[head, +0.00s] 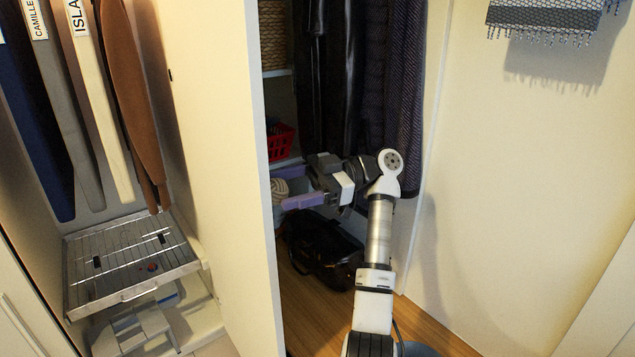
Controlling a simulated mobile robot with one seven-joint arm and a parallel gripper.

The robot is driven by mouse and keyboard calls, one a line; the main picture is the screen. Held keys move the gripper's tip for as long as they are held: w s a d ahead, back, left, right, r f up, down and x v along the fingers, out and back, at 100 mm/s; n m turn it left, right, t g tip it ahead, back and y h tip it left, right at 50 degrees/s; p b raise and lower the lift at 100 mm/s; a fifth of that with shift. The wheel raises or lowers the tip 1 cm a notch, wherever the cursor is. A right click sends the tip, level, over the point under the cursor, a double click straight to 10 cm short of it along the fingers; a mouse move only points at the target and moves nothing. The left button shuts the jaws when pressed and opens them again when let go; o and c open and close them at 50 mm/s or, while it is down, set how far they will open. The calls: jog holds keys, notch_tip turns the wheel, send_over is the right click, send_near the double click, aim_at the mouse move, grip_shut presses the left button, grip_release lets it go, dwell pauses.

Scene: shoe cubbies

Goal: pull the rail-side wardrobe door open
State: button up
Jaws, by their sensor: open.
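A tall cream panel (222,180), which looks like the wardrobe door, stands swung out towards me, its free edge running down the middle of the view. To its right the wardrobe interior shows, with dark clothes (375,90) hanging in it. My gripper (281,196) is open, its purple fingers pointing left, behind the panel's edge on the interior side. I cannot tell whether the fingers touch the panel. No handle is visible, and the rail above the clothes is out of view.
A red basket (280,141) sits on a shelf behind my gripper. A black bag (320,250) lies on the wooden floor below my arm. On the left are hanging labelled straps (95,100) and a metal rack (130,262). A cream wall (530,180) bounds the right.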

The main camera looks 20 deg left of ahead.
jog(key=b+v, duration=0.2)
jog(key=v, duration=0.9)
jog(key=shift+s, duration=0.1)
